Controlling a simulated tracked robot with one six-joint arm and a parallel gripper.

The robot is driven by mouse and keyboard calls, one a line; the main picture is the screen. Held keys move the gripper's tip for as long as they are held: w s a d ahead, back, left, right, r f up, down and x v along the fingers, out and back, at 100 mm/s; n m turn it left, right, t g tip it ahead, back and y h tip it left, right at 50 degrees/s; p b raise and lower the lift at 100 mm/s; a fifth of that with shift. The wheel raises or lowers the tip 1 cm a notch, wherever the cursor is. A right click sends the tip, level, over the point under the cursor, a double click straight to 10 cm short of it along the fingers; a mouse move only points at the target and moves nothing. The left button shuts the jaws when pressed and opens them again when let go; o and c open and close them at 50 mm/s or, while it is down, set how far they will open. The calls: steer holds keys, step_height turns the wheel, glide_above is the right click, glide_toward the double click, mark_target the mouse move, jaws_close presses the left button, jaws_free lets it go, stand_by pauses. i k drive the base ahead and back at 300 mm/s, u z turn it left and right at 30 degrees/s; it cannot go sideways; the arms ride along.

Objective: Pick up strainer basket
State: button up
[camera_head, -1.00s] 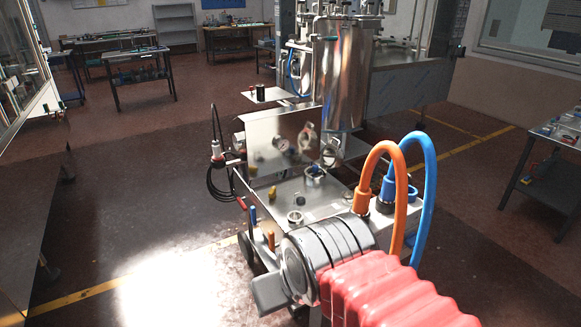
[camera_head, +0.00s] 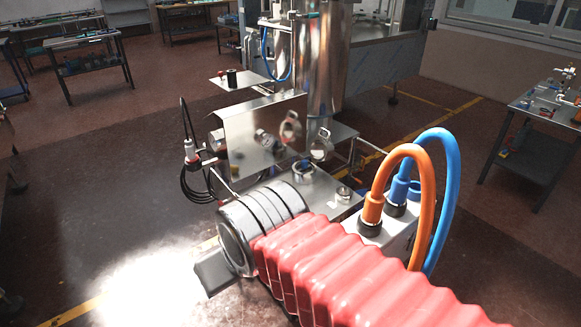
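My gripper (camera_head: 214,273) shows as a dark grey block at the end of my arm, low and left of centre. It appears in front of the steel cart, but its fingers cannot be told apart. I cannot tell whether it is open or shut, or whether it holds anything. I cannot clearly make out a strainer basket. Two small round metal fittings sit on the cart top, one at the middle (camera_head: 303,170) and one nearer my arm (camera_head: 343,194); I cannot tell whether either is the basket.
The steel cart's upright panel (camera_head: 240,143) and a tall shiny cylinder (camera_head: 323,65) stand behind the fittings. Blue (camera_head: 446,190) and orange (camera_head: 427,205) hoses arch at the right of my arm. Workbenches stand left and right (camera_head: 548,115). Floor left of the cart is open.

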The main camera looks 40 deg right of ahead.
mark_target(303, 167)
steer(key=u, duration=0.1)
steer(key=i, duration=1)
steer(key=u, duration=0.05)
